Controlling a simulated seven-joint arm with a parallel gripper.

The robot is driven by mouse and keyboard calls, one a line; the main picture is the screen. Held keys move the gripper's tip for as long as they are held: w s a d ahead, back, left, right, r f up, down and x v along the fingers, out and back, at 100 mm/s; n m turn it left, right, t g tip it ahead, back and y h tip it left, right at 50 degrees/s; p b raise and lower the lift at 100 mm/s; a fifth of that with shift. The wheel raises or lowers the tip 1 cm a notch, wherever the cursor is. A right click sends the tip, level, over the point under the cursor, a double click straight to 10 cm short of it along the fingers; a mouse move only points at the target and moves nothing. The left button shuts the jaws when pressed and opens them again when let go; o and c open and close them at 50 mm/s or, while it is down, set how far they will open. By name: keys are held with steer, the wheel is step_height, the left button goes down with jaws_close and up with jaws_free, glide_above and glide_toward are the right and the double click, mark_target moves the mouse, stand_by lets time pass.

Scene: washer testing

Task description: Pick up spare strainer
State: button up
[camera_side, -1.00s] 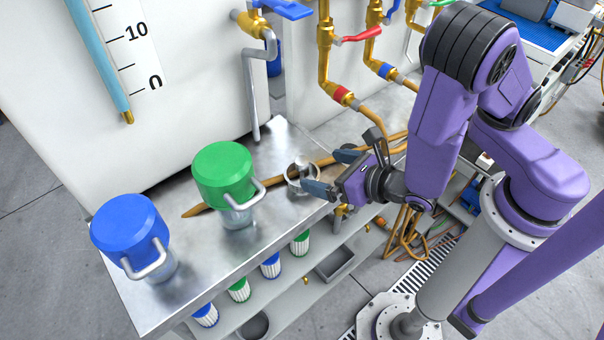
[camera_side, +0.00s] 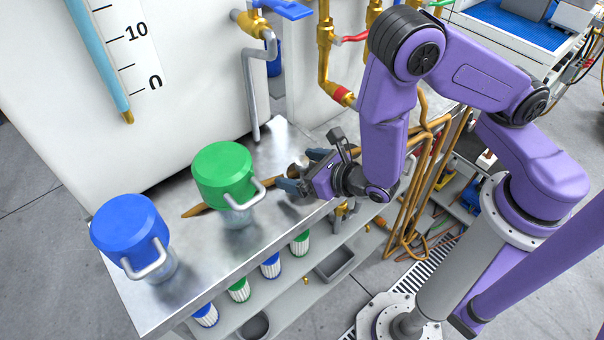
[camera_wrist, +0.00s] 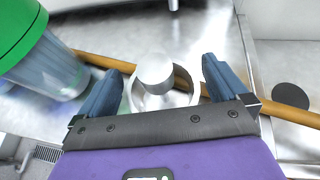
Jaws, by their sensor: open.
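A small round metal piece with a pale cylindrical top, which looks like the strainer, shows in the wrist view (camera_wrist: 155,72) on the steel bench top. My gripper (camera_side: 303,172) is open over the bench near its front edge. In the wrist view, its two blue-grey fingers (camera_wrist: 160,85) stand on either side of the metal piece, with gaps on both sides. In the side view, the fingers hide most of the piece. Whether the fingers are level with it or above it is hard to tell.
A green-capped jar (camera_side: 223,175) stands left of my gripper, and a blue-capped jar (camera_side: 130,230) farther left. Several small blue- and green-topped cups (camera_side: 270,264) sit on the lower shelf. Pipes and valves rise behind.

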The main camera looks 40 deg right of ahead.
steer(key=c, duration=0.9)
steer(key=shift+r, duration=0.1)
